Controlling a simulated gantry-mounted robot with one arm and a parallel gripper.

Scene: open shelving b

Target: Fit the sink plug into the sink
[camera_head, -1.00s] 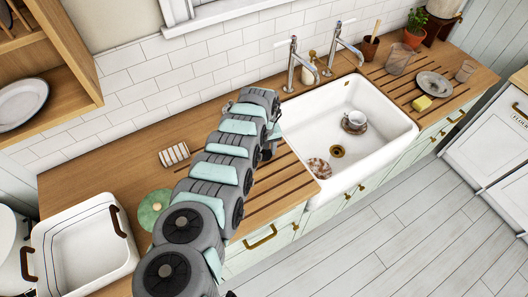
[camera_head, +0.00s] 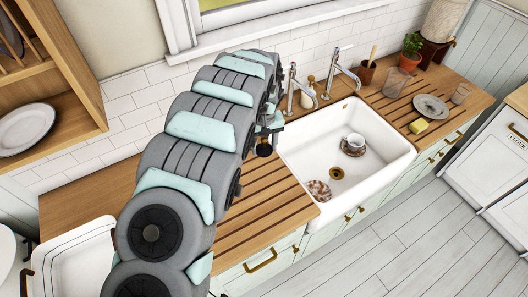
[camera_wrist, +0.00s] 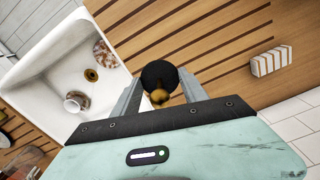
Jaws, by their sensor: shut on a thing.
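The sink plug is a round black disc (camera_wrist: 158,73) with a brass knob. My gripper (camera_wrist: 160,92) is shut on it, the knob between the fingers. In the head view the plug (camera_head: 264,149) hangs beneath my gripper (camera_head: 265,138), left of the sink and above the slatted wooden counter. The white sink (camera_head: 372,187) has an open brass drain (camera_head: 337,173) in its floor; the drain (camera_wrist: 91,75) also shows in the wrist view, left of the plug.
A cup (camera_head: 356,141) on a saucer and a patterned plate (camera_head: 319,190) lie in the sink, either side of the drain. Two taps (camera_head: 291,90) stand behind it. A striped block (camera_wrist: 270,61) lies on the counter. A yellow sponge (camera_head: 418,126) and grey plate (camera_head: 431,107) are right.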

